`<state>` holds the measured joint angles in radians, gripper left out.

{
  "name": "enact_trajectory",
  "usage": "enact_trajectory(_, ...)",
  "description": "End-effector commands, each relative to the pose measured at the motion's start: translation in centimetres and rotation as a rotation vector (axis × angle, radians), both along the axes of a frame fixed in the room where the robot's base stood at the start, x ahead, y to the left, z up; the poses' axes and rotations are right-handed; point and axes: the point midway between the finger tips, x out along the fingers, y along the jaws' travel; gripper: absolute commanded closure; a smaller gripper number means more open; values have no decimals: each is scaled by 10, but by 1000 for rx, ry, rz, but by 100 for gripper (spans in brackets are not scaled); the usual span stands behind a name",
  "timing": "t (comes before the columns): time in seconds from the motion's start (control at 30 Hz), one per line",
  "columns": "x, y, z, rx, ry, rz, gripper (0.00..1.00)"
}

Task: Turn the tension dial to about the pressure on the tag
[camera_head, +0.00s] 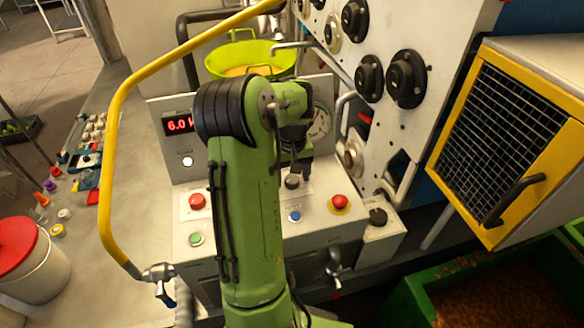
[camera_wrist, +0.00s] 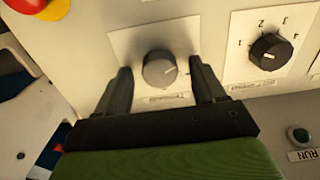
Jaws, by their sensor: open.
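The tension dial (camera_wrist: 159,69) is a round grey knob on a white plate, with a pale pointer line and an upside-down label partly hidden by a finger. My gripper (camera_wrist: 160,73) is open, with one dark finger on each side of the dial and small gaps visible. In the head view, my gripper (camera_head: 299,170) hangs over the sloped console, close to a dark knob (camera_head: 292,181) that seems to be this dial. A red display (camera_head: 179,124) reads about 6.0, its right end hidden by my arm. A round gauge (camera_head: 320,122) is partly hidden. I cannot make out the tag.
A red button on yellow (camera_head: 339,203), a plain red button (camera_head: 197,201) and a blue button (camera_head: 294,215) are nearby. A yellow rail (camera_head: 115,130) curves along the left.

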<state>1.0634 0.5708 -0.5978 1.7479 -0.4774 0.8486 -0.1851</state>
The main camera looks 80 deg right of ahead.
Motion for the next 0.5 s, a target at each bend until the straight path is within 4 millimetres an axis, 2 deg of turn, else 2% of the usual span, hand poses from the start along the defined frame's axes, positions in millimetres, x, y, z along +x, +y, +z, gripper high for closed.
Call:
enact_trajectory(0.17, 0, -2, 36, -8, -2, 0, 31)
enact_trajectory(0.4, -1, -1, 108, -8, -1, 0, 31)
enact_trajectory(0.5, 0, -1, 132, -6, -1, 0, 31)
